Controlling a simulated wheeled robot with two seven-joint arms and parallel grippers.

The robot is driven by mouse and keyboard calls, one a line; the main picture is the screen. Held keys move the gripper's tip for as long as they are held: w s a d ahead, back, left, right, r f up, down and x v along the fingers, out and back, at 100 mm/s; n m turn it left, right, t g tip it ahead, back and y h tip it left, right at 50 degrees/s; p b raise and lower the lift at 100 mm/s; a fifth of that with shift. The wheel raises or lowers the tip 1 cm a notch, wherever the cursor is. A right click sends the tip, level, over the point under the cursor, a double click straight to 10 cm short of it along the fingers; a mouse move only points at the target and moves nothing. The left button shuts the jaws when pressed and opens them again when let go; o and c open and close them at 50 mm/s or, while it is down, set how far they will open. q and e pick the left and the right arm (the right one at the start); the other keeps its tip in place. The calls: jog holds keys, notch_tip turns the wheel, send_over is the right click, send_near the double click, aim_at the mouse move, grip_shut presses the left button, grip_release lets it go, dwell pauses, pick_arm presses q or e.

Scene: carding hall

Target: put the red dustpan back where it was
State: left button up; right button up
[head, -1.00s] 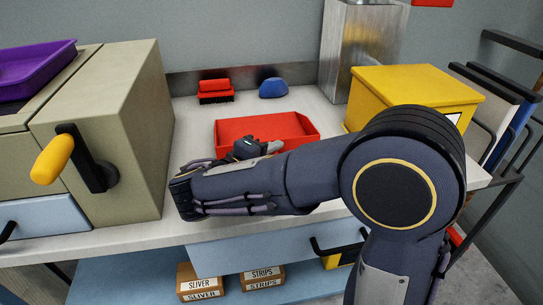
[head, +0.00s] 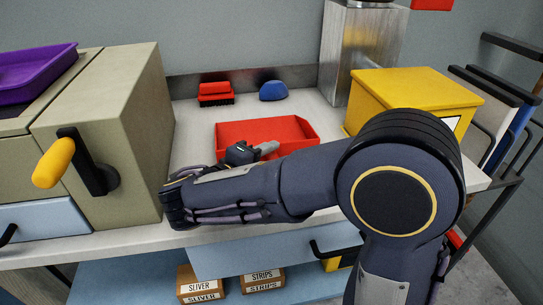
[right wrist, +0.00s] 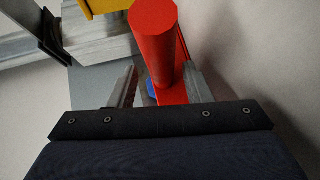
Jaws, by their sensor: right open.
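The red dustpan (head: 262,131) lies on the pale worktop, a shallow pan with raised sides. My right gripper (head: 270,147) is at its near edge, partly over it in the head view, and my forearm hides the area in front. In the right wrist view my open right gripper (right wrist: 162,70) has its fingers on either side of a red rod (right wrist: 155,40), which looks like the dustpan's handle. I cannot tell whether the fingers touch it. My left gripper is out of view.
A cabinet with a yellow-gripped crank (head: 53,162) stands left of the forearm. A red brush (head: 214,92) and a blue lump (head: 273,90) lie behind the pan. A yellow box (head: 410,95) and a metal bin (head: 355,50) stand at the right. The worktop behind the pan is partly clear.

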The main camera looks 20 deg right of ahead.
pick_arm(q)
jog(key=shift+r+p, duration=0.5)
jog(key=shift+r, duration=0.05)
pick_arm(e)
jog(key=v, duration=1)
jog(key=shift+s+a, duration=0.1)
